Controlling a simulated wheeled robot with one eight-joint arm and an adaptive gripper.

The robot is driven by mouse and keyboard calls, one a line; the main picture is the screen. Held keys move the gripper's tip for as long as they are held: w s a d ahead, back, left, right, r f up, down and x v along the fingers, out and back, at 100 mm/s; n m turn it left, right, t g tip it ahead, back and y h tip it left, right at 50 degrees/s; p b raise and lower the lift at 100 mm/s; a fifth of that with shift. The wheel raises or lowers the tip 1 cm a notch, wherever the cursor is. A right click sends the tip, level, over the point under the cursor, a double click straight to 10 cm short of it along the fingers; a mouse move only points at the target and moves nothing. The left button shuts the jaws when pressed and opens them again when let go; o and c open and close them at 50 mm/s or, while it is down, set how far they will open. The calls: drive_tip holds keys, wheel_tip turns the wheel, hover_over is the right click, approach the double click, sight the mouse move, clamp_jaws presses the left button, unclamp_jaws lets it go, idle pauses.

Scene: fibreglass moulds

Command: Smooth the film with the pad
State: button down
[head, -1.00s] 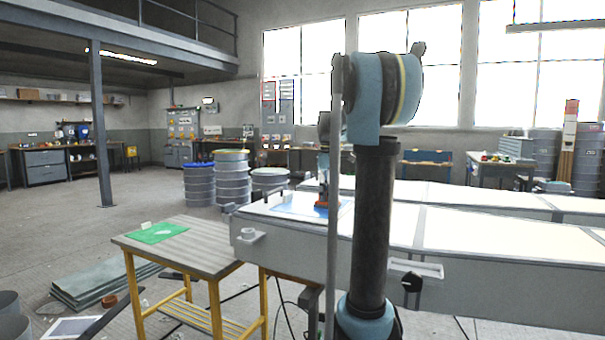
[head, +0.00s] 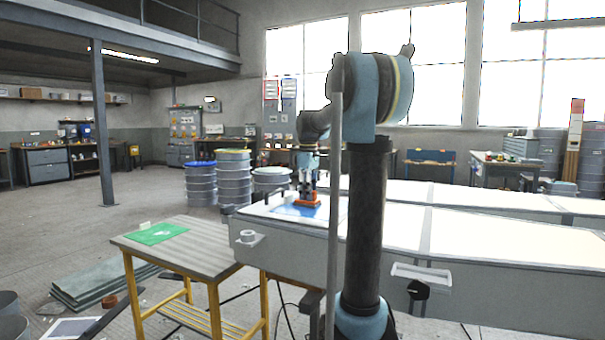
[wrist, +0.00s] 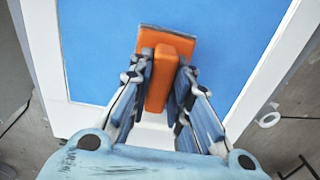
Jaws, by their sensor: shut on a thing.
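The blue film (wrist: 235,45) lies flat on the pale end of the long mould (wrist: 45,50). In the head view the film (head: 287,211) is a small blue patch on the mould's left end. An orange pad (wrist: 170,75) with a raised grip lies over the film in the wrist view. My gripper (wrist: 160,85) is shut on the pad's grip, one finger on each side. In the head view my gripper (head: 308,190) points down with the pad (head: 307,203) at film level. Whether the pad's underside touches the film cannot be told.
A table (head: 195,255) with yellow legs and a green sheet (head: 160,233) stands left of the mould. Drums (head: 233,175) stand behind. The mould's pale top to the right is clear.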

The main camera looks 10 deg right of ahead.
drive_tip(key=shift+w+a, duration=0.2)
drive_tip(key=shift+a, duration=0.2)
drive_tip(key=shift+w+a+r, duration=0.1)
drive_tip(key=shift+w+r, duration=0.05)
wheel_tip(320, 180, up, 2)
drive_tip(key=shift+r, duration=2.9)
